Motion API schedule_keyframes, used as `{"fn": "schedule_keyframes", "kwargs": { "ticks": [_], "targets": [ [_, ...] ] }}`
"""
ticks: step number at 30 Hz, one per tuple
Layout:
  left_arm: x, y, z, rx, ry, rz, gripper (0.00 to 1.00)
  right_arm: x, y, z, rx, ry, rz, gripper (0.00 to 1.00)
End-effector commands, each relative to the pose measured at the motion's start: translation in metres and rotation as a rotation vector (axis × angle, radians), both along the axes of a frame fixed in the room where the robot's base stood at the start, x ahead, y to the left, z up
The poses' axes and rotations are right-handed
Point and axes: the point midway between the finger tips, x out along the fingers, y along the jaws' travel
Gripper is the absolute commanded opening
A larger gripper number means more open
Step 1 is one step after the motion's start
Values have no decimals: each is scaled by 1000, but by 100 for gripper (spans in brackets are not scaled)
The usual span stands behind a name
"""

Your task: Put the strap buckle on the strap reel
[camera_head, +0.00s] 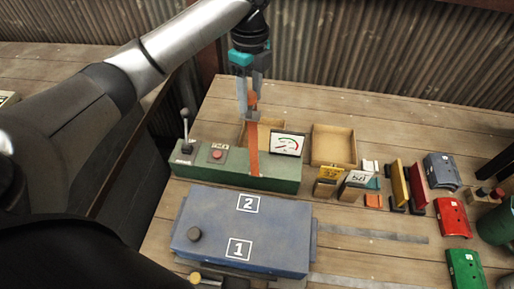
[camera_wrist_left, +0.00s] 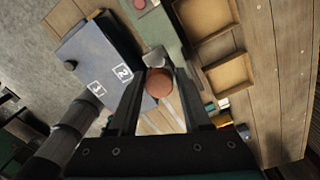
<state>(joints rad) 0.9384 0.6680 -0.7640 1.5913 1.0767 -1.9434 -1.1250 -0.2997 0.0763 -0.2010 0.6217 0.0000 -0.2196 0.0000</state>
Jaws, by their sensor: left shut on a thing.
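My left gripper (camera_head: 253,108) is shut on the top of an upright orange strip (camera_head: 252,145), which I take to be the strap piece with the buckle. Its lower end is in front of the green machine (camera_head: 240,175); I cannot tell whether it touches. In the left wrist view an orange-red rounded end (camera_wrist_left: 160,84) shows between the gripper's fingers (camera_wrist_left: 158,95). The buckle's own shape is not clear. No strap reel can be told for certain. My right gripper is not in view.
The green machine carries a lever (camera_head: 186,130), a red button (camera_head: 217,154) and a dial gauge (camera_head: 287,144). A blue box (camera_head: 275,238) marked 1 and 2 lies in front. An open wooden tray (camera_head: 333,130) and several small coloured parts stand to the right.

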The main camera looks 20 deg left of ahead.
Motion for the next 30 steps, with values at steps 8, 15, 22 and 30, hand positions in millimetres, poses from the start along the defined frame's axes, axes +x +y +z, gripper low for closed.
{"fn": "schedule_keyframes", "kwargs": {
  "ticks": [8,15,22,30],
  "targets": [
    [-2,0,-77,1,7,-1,0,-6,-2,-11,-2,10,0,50],
    [-1,0,-132,2,4,-1,0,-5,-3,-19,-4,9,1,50],
    [-1,0,-149,0,1,-2,0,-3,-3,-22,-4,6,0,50],
    [-1,0,-186,2,3,-1,0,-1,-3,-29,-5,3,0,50]
  ]
}}
